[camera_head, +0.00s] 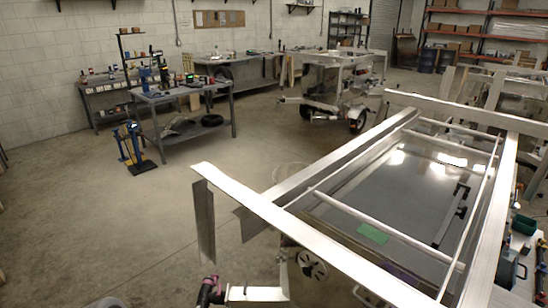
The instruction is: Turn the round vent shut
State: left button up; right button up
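The round vent (312,264) is a pale disc with dark openings. It sits upright on the front face of the near aluminium trailer (255,205), below the top rail. Its dark openings show, but I cannot tell exactly how far it is turned. Neither my left nor my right gripper can be made out in the head view, and nothing is seen touching the vent.
A black and pink item (208,291) sits at the bottom, beside a bright metal piece (255,293) left of the vent. A workbench (185,95) and a blue stand (132,150) are further back. The concrete floor (100,225) on the left is clear.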

aim_at(313, 267)
jog(key=k, duration=1)
